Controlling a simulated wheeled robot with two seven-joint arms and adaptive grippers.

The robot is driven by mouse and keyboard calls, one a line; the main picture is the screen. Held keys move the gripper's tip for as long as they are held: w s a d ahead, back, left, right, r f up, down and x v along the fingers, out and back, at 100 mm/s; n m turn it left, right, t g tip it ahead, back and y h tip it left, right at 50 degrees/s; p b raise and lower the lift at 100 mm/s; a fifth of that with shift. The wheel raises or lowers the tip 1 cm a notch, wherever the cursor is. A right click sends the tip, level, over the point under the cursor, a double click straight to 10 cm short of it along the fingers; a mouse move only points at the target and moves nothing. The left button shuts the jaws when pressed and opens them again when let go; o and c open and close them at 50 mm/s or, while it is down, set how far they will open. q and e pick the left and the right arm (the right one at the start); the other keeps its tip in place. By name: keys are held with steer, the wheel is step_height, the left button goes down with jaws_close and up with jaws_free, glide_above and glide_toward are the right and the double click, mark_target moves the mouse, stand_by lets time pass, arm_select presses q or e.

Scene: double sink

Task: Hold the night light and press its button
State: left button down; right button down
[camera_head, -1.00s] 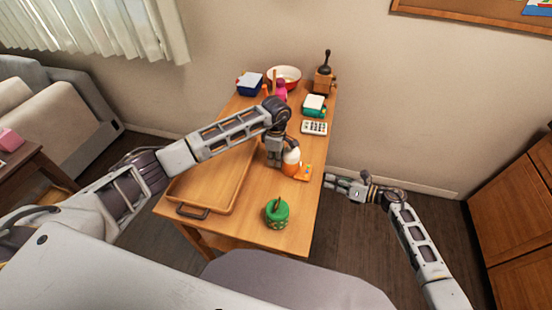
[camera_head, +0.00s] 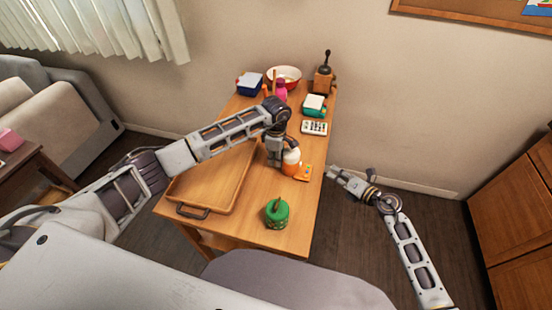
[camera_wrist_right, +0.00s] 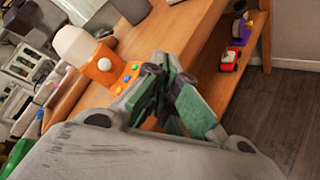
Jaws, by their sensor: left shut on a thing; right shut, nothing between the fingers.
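The night light, with an orange base and white dome (camera_head: 291,156), stands on the wooden table near its right edge. It also shows in the right wrist view (camera_wrist_right: 100,68), with a white round knob on its orange front and a low part with small coloured buttons (camera_wrist_right: 127,76). My left gripper (camera_head: 285,164) is shut on the night light from its left side; its fingers are partly hidden. My right gripper (camera_head: 330,171) is shut and empty, just off the table's right edge. In the right wrist view its green-padded fingertips (camera_wrist_right: 172,78) are close to the buttons, apart from them.
A wooden tray (camera_head: 180,190) fills the table's left side. A green jar (camera_head: 277,213) stands at the near end. A calculator-like pad (camera_head: 314,128), a green-and-white box (camera_head: 314,105), a grinder (camera_head: 324,75), a bowl (camera_head: 284,74) and a blue box (camera_head: 250,84) stand farther back.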

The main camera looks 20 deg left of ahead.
mark_target(310, 172)
steer(key=shift+w+d+r+m+t+h, duration=0.15)
steer(key=shift+r+m+t, duration=0.15)
steer(key=shift+r+m, duration=0.3)
steer(key=shift+s+d+r+m+t+h, duration=0.15)
steer(key=shift+r+m+t, duration=0.2)
steer(key=shift+r, duration=0.3)
steer(key=shift+w+a, duration=0.1)
steer(key=shift+a, duration=0.1)
steer(key=shift+a, duration=4.3)
steer(key=shift+a, duration=0.7)
steer(key=shift+d, duration=0.7)
steer(key=shift+d, duration=0.1)
steer(key=shift+d, duration=2.9)
